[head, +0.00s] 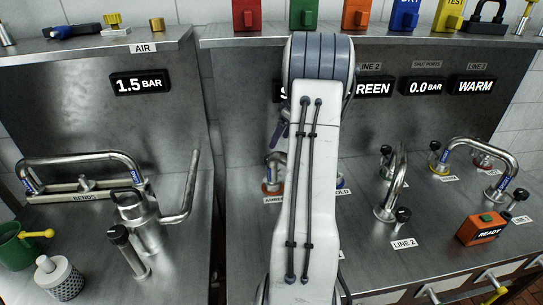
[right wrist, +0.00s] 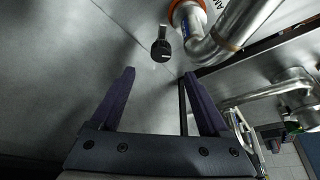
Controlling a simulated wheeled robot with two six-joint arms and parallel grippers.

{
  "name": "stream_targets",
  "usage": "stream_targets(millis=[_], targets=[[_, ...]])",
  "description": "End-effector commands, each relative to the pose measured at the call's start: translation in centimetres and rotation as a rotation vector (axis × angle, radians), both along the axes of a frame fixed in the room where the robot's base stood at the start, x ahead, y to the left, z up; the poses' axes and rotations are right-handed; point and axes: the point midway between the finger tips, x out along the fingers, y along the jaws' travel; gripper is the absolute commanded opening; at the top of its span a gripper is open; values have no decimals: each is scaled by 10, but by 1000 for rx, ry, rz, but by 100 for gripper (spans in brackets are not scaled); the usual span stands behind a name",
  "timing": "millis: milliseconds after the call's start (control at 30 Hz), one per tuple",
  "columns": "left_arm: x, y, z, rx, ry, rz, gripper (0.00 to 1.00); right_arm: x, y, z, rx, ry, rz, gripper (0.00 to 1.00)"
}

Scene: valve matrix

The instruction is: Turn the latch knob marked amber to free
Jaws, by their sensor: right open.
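In the right wrist view a black latch knob (right wrist: 160,50) with a pale mark stands on the steel bench beside a pipe foot with an orange ring (right wrist: 174,12). A partly cut-off label there starts with "AM". My right gripper (right wrist: 160,74) is open and empty, and the knob appears just beyond the gap between its purple fingertips, apart from them. In the head view my white right arm covers this spot. The orange-ringed port (head: 272,188) shows at the arm's left edge, and part of a purple finger (head: 281,130) shows above it. My left gripper is not in view.
Bent pipes (head: 392,185) and other black knobs (head: 402,215) stand on the right bench. An orange READY box (head: 482,229) sits at the right. The left bench holds a pipe (head: 80,160), a metal canister (head: 140,215) and a green cup (head: 16,247).

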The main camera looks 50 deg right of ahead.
Motion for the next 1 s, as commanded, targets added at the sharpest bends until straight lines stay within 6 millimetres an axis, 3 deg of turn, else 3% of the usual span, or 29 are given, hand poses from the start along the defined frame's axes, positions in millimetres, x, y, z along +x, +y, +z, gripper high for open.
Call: stream_targets(millis=[500, 900, 933, 1000], targets=[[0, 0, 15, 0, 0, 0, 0, 33, 5, -78, 2, 3, 2, 79], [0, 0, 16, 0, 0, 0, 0, 37, 5, -88, 0, 1, 0, 79], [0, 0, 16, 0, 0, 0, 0, 37, 5, -88, 0, 1, 0, 75], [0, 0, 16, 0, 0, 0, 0, 37, 5, -88, 0, 1, 0, 48]])
